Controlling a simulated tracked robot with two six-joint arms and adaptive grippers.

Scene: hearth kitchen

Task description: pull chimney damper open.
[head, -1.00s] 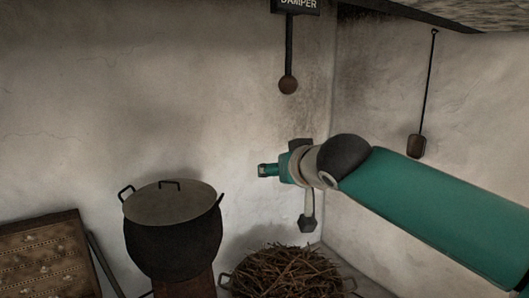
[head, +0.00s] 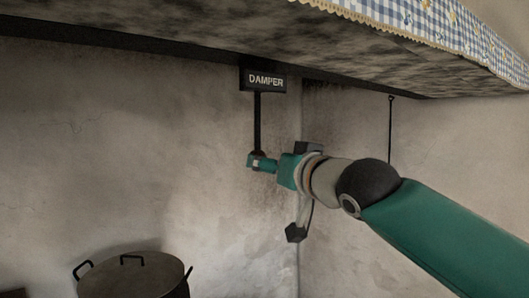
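The damper handle (head: 257,118) is a dark rod hanging straight down from under a black sign (head: 265,81) that reads DAMPER, against the plaster wall. The rounded knob at its lower end is mostly covered by my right gripper. My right gripper (head: 258,162), teal, reaches in from the right with its fingertips at the knob. From this angle I cannot tell whether the fingers are closed around the knob or only in front of it. My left gripper is not in view.
A sooty hood edge (head: 345,82) with a checked cloth border (head: 420,28) runs above the sign. A second thin rod (head: 390,130) hangs on the right wall, its lower end hidden by my arm. A lidded dark pot (head: 135,275) stands at the bottom left.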

